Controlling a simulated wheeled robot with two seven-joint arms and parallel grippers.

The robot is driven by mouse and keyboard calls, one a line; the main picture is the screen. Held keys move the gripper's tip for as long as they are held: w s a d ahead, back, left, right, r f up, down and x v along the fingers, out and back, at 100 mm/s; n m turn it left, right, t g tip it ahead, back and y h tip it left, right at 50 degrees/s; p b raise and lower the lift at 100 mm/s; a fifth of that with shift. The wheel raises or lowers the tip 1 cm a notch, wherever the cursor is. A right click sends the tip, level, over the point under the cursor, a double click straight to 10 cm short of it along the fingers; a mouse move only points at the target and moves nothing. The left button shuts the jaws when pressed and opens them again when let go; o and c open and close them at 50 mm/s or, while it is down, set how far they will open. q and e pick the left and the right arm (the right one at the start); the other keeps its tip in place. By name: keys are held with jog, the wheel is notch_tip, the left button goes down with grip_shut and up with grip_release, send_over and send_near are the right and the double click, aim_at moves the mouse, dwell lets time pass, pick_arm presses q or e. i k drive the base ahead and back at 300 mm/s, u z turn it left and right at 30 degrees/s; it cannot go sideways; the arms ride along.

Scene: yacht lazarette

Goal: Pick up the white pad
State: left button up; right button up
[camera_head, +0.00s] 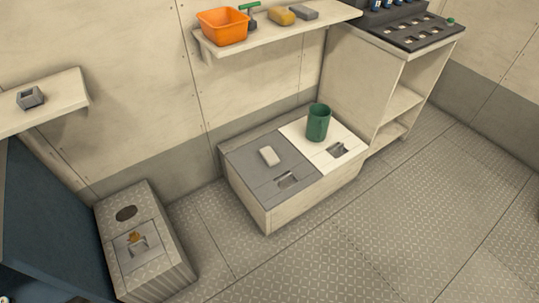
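The white pad (269,156) is a small, pale block with rounded edges. It lies flat on the grey left half of the lid of a low locker (248,154) in the middle of the view. Its top is uncovered and nothing touches it from the sides. Neither of my grippers shows in the head view.
A green mug (318,122) stands on the white right half of the locker lid, with recessed handles near the front edge. A shelf (290,36) above holds an orange bin (223,26), a yellow sponge (282,16) and a grey block (304,12). The metal floor (330,235) in front is clear.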

aim_at(268, 154)
jog(key=u, duration=0.1)
jog(key=k, duration=0.4)
jog(key=z, duration=0.5)
jog(key=i, duration=1.1)
jog(key=u, duration=1.05)
jog(key=i, duration=0.65)
jog(key=u, duration=0.7)
